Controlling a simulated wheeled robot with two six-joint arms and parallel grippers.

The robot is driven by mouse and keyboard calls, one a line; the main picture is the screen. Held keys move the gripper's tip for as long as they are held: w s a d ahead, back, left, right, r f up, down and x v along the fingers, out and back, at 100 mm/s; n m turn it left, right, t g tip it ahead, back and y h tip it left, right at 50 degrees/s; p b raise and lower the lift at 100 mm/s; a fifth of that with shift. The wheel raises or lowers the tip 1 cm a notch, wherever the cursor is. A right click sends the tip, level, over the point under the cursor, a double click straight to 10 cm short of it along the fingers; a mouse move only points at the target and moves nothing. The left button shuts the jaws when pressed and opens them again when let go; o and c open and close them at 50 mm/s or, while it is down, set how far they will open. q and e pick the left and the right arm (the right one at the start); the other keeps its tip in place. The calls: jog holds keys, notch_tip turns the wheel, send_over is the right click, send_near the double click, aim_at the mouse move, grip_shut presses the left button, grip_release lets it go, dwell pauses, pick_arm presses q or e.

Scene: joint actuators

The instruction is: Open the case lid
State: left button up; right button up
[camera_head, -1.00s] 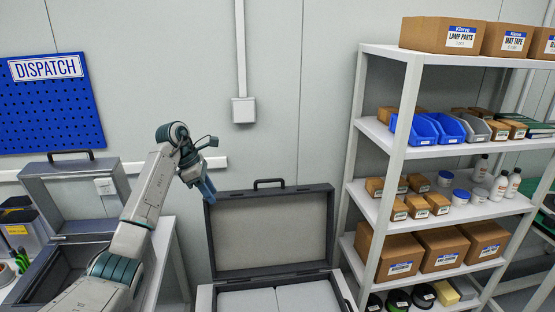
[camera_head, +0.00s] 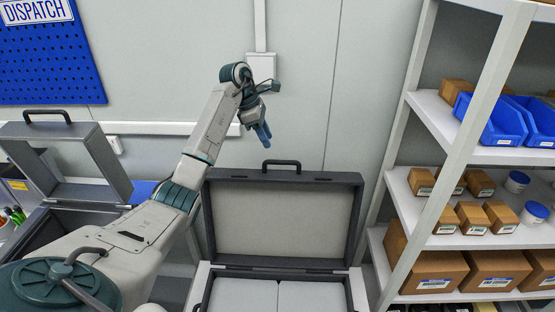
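A dark grey case (camera_head: 205,285) stands on a pale surface at the bottom middle. Its lid (camera_head: 283,222) stands up, tilted back, with the pale lining facing me and the handle (camera_head: 281,166) on its top edge. Light grey panels lie inside the case, cut off by the bottom of the view. My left gripper (camera_head: 263,132) is in the air above the lid's top edge, apart from the handle in the picture. Its blue fingers are small and seen edge-on, so their gap is unclear. My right gripper is out of view.
A second grey case (camera_head: 75,150) with a raised frame lid stands at the left. White shelves (camera_head: 440,120) with boxes and blue bins (camera_head: 495,122) fill the right. A blue pegboard (camera_head: 40,60) and a wall box (camera_head: 261,67) are behind.

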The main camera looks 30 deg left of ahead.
pick_arm(q)
jog(key=b+x, duration=0.1)
jog(key=x, duration=0.1)
jog(key=shift+f, duration=0.45)
jog(key=p+x, duration=0.1)
jog(key=x, duration=0.1)
jog(key=p+x, duration=0.1)
jog(key=shift+w+d+f, duration=0.25)
jog(key=shift+w, duration=0.25)
jog(key=shift+d+f+p, duration=0.15)
jog(key=shift+f+p, duration=0.2)
jog(key=shift+f, duration=0.05)
jog(key=shift+s+f, duration=0.1)
jog(key=shift+f, duration=0.15)
jog(key=shift+d+f, duration=0.15)
grip_shut()
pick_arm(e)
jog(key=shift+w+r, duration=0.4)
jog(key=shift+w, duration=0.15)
